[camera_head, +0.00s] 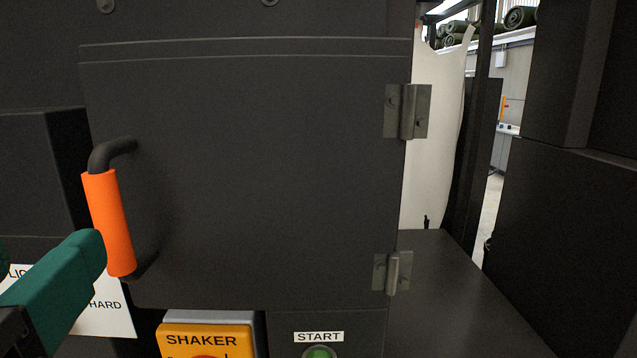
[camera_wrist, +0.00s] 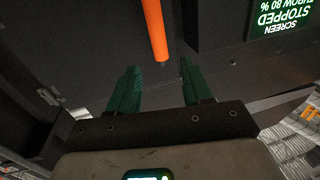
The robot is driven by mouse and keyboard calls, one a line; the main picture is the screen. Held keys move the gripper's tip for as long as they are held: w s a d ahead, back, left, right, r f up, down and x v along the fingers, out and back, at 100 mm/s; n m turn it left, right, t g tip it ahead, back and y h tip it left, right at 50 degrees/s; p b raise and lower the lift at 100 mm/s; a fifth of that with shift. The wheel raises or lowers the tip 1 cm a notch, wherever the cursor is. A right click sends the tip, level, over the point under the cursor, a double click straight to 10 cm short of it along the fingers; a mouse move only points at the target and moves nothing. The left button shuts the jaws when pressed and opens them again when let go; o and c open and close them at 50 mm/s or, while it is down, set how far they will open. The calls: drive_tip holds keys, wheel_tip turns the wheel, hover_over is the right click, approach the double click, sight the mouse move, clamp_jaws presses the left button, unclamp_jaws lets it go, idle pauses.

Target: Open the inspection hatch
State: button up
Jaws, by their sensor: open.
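The inspection hatch (camera_head: 255,190) is a dark, flat door that looks shut against the machine front. Two metal hinges, an upper one (camera_head: 408,111) and a lower one (camera_head: 392,272), sit along its right edge. A dark bar handle with an orange grip (camera_head: 109,223) stands upright at its left side. In the wrist view the orange grip (camera_wrist: 154,28) reaches down to the gap between my fingertips. My gripper (camera_wrist: 160,70) is open, its two green fingers spread.
Below the hatch are a yellow SHAKER box (camera_head: 207,340) and a green START button (camera_head: 320,351). A white sign (camera_head: 105,312) is at the lower left. A white bag (camera_head: 434,130) hangs behind the hinge side. A lit screen (camera_wrist: 283,18) reads STOPPED.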

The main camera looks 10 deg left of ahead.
sight(99, 209)
drive_tip(key=p+x, duration=0.2)
drive_tip(key=x, duration=0.8)
drive_tip(key=shift+w+a+f, duration=0.1)
drive_tip(key=shift+w, duration=0.2)
clamp_jaws()
